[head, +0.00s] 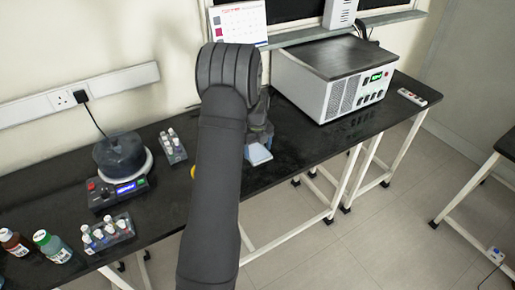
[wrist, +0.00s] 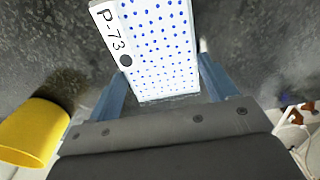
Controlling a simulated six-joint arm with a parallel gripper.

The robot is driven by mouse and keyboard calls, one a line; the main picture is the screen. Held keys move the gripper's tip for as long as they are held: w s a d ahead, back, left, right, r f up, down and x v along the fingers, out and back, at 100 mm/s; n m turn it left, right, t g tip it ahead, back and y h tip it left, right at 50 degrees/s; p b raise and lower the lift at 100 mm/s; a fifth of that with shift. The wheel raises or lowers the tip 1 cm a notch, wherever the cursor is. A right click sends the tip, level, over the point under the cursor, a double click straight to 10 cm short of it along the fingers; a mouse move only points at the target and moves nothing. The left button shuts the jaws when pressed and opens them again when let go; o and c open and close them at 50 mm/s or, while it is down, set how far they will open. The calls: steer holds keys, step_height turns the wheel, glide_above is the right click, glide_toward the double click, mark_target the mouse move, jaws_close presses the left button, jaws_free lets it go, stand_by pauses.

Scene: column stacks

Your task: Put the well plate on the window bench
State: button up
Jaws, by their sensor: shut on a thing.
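The well plate (wrist: 160,50) is white with rows of blue wells and a label reading P-73. My gripper (wrist: 160,85) is shut on it, with a blue finger at each side. In the head view the plate (head: 258,154) shows as a small pale piece below my gripper (head: 259,143), near the front edge of the long black bench (head: 300,142). That bench runs along the wall below the window. Whether the plate touches the bench top I cannot tell. My arm hides part of the bench.
A large white instrument (head: 335,80) stands right of my gripper. A hotplate (head: 118,190), vial racks (head: 173,147) and bottles (head: 52,246) stand at left. A yellow object (wrist: 35,130) is close to the gripper. Another black table (head: 507,146) is at the right edge.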

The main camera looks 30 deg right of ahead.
mark_target(258, 151)
steer(key=shift+f, duration=0.15)
steer(key=o, duration=1)
step_height(258, 151, up, 12)
steer(key=shift+r, duration=0.2)
